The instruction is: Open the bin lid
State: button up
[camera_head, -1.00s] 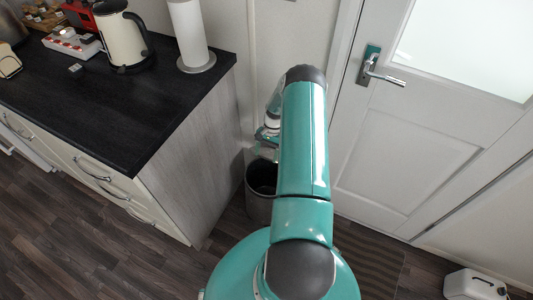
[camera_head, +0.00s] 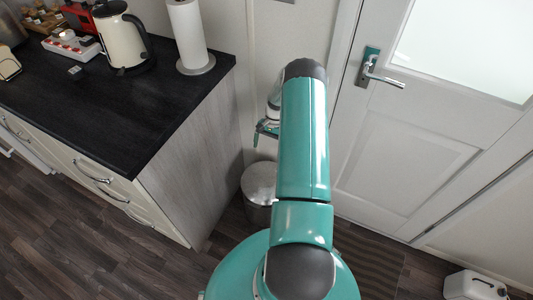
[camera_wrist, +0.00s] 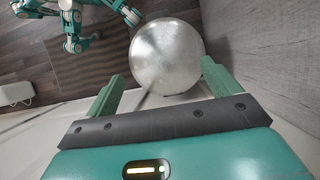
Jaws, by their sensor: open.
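The bin (camera_head: 257,213) stands on the floor beside the end of the counter. Its round silver lid (camera_head: 260,180) is shut, and my arm hides its right side. In the wrist view the lid (camera_wrist: 166,55) shows as a shiny metal disc beyond my fingertips. My gripper (camera_wrist: 160,84) is open, with one green finger at each side and nothing between them. In the head view my gripper (camera_head: 266,130) is above the bin, partly hidden behind my arm, and appears apart from the lid.
The counter (camera_head: 110,115) with a kettle (camera_head: 124,40) and a paper roll (camera_head: 187,32) is on the left. A white door (camera_head: 410,130) is on the right. A white canister (camera_head: 474,286) sits on the floor at the lower right. The wall is close behind the bin.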

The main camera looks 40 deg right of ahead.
jog(key=shift+v, duration=1.4)
jog(key=shift+r, duration=0.1)
